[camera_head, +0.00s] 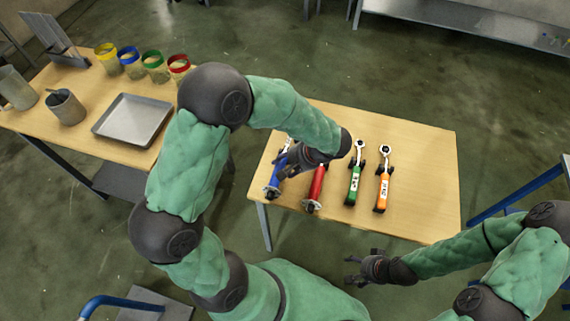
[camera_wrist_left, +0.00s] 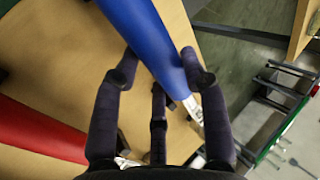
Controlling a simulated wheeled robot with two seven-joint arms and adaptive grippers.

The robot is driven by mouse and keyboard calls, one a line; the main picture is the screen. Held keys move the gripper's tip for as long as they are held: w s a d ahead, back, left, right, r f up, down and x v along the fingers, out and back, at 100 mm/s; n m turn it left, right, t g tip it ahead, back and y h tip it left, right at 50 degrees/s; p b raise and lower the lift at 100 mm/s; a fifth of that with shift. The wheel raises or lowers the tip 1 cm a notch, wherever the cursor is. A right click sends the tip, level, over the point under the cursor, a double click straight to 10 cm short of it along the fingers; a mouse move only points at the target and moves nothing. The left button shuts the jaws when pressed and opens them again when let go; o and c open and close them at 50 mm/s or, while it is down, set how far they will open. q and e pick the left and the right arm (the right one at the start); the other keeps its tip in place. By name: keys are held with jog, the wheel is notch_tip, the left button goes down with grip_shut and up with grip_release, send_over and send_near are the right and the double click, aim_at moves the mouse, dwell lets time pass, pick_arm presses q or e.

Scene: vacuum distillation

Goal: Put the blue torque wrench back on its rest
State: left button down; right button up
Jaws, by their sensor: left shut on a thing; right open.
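The blue torque wrench (camera_head: 278,179) is at the left end of the wooden table. My left gripper (camera_head: 285,163) is shut on it. In the left wrist view the blue handle (camera_wrist_left: 148,30) runs between the dark fingers (camera_wrist_left: 163,66), with a silver end below. The forearm and gripper cover part of the wrench. Its rest is mostly hidden, and I cannot tell whether the wrench touches it. My right gripper (camera_head: 363,270) is open and empty, off the table's front edge.
The red wrench (camera_head: 317,184) lies close to the right of the blue one, then the green wrench (camera_head: 354,183) and orange wrench (camera_head: 382,188). A second table at left holds a metal tray (camera_head: 133,120) and several jars. The wooden table's right end (camera_head: 430,170) is clear.

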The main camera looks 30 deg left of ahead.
pick_arm(q)
jog(key=shift+f+b, duration=0.7)
jog(key=shift+f, duration=0.15)
jog(key=c, duration=0.6)
grip_release()
jog(key=s+v, duration=0.1)
jog(key=v, duration=1.1)
jog(key=shift+w, duration=0.45)
